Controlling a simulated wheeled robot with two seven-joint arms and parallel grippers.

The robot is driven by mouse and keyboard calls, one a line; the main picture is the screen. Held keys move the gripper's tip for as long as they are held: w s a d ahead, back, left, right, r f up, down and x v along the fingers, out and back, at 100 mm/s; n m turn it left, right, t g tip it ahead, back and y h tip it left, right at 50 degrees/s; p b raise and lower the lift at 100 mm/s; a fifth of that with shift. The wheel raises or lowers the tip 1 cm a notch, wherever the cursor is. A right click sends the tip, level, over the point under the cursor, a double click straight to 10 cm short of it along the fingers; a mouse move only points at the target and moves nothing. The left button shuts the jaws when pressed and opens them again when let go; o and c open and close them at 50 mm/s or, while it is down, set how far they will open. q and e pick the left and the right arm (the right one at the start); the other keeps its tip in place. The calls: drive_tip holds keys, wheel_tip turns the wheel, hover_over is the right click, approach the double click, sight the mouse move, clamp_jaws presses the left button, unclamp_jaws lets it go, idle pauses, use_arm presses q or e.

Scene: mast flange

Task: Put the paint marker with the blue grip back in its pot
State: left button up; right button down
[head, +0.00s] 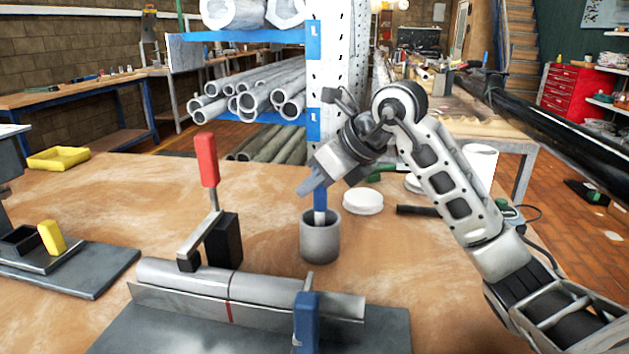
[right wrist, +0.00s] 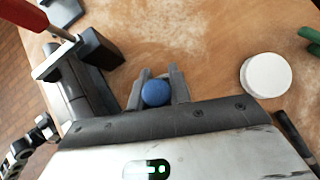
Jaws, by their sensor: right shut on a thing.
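The paint marker with the blue grip (head: 320,198) stands roughly upright in the head view, its pale lower part at the mouth of the grey pot (head: 320,241). The pot's front wall hides its tip, and I cannot tell how deep it reaches. My right gripper (head: 314,182) is shut on the marker's upper part, above the pot. In the right wrist view the marker's round blue end (right wrist: 155,93) shows between the two fingers. My left gripper is not in view.
Left of the pot stands a red-handled clamp (head: 208,160) over a grey pipe (head: 185,279) in a fixture. A blue upright part (head: 306,322) is at the front. A white round lid (head: 363,202) and a dark rod (head: 417,210) lie to the right.

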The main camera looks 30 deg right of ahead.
drive_tip(key=c, duration=1.2)
unclamp_jaws()
drive_tip(key=v, duration=1.6)
drive_tip(key=shift+p, duration=0.35)
